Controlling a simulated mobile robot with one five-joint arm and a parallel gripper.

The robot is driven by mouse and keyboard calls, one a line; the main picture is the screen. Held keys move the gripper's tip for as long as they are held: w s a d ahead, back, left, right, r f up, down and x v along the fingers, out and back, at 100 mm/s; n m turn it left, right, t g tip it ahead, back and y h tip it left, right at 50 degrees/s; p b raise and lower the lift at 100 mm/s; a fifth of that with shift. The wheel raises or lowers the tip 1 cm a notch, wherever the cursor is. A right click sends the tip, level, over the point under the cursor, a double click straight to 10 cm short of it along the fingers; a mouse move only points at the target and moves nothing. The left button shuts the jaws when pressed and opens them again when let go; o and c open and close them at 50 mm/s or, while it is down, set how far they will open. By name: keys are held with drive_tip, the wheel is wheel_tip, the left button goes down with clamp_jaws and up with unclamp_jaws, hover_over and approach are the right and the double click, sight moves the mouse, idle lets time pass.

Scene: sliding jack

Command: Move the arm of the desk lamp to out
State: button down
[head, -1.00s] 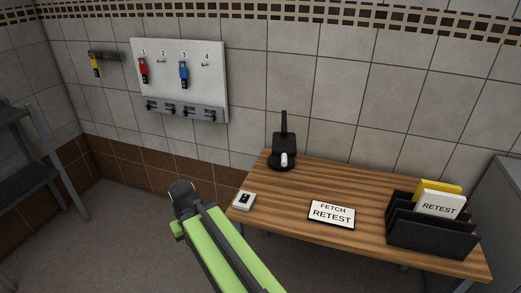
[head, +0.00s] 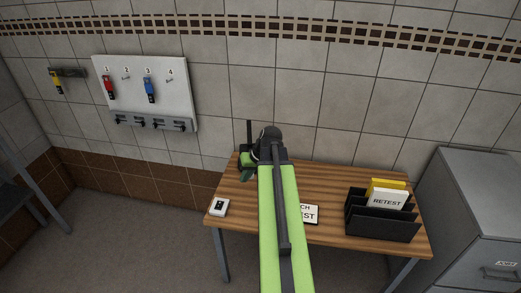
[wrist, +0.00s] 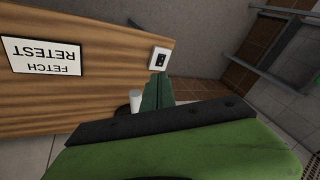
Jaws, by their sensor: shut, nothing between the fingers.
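The black desk lamp stands at the back left of the wooden table. In the head view only its upright post (head: 249,133) shows clearly; my arm and gripper hide most of the rest, including the lamp's arm. In the wrist view a short white cylinder (wrist: 136,99), which looks like the lamp's white part, stands just left of my fingers beside a dark edge. My gripper (wrist: 159,80) is shut and empty, its green fingers close to that cylinder; whether they touch cannot be told. In the head view my gripper (head: 246,175) is in front of the lamp.
A small white switch box (head: 218,207) sits at the table's left corner. A "FETCH RETEST" sign (head: 311,214) lies mid-table, partly behind my arm. A black file rack (head: 382,226) stands at the right. A grey cabinet (head: 480,210) is beyond it.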

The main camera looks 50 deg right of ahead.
drive_tip(key=s+d+r+m+t+h+p, duration=0.1)
drive_tip(key=s+d+r+p, duration=0.1)
drive_tip(key=s+d+r, duration=0.3)
drive_tip(key=s+d+r+m+t+p, duration=0.1)
drive_tip(key=s+d+r, duration=0.1)
drive_tip(key=d, duration=0.5)
drive_tip(key=w+a+r+b+x, duration=0.1)
drive_tip(key=a+b+x, duration=0.1)
drive_tip(key=b+x, duration=0.7)
drive_tip(key=x, duration=0.3)
drive_tip(key=shift+w+a+f, duration=0.2)
drive_tip(key=shift+a+f, duration=0.05)
